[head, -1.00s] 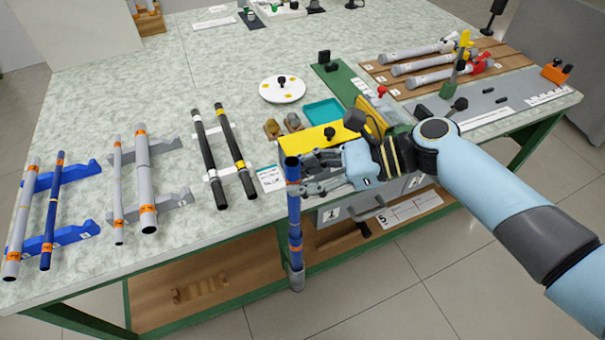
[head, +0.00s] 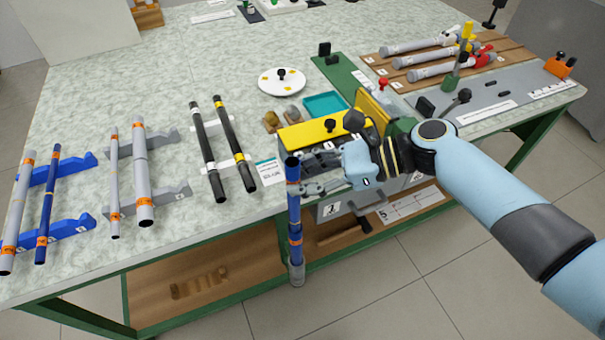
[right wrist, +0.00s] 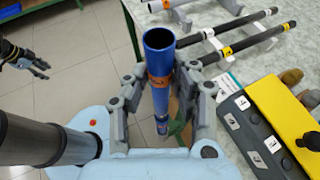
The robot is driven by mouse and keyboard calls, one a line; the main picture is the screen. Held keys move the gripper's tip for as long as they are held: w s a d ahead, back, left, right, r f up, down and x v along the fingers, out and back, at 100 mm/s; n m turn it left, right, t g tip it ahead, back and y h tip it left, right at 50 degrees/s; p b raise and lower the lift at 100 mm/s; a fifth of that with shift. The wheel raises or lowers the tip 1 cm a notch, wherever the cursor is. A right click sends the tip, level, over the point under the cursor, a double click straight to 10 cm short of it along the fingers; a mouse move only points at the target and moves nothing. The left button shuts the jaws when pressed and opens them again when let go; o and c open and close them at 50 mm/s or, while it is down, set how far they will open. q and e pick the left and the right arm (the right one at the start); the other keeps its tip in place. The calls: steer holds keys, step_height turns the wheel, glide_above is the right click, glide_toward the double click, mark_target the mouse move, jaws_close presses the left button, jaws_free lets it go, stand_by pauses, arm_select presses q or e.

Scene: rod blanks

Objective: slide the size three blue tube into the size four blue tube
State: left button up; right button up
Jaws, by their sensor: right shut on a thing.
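My right gripper (head: 303,180) is shut on a blue tube (head: 292,205) with orange bands and holds it upright just off the table's front edge. Its lower end looks grey. In the right wrist view the open mouth of this tube (right wrist: 159,42) faces up and looks dark inside. A thinner blue tube (head: 47,205) with orange bands lies on the blue rack (head: 72,226) at the far left, beside a grey tube (head: 18,210). The size labels are too small to read. My left gripper (right wrist: 35,66) shows small at the left of the right wrist view.
Grey tubes (head: 142,180) lie on a grey rack and black tubes (head: 234,145) on a white one. A yellow-topped block (head: 318,132) stands close behind my right gripper. A white disc (head: 282,82) and teal tray (head: 326,104) are farther back. A wooden shelf (head: 220,285) runs below.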

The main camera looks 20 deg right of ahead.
steer(key=shift+f+b, duration=1.3)
steer(key=shift+f, duration=0.65)
steer(key=o, duration=0.9)
steer(key=shift+o, duration=0.2)
steer(key=v, duration=1.2)
steer(key=shift+r, duration=0.1)
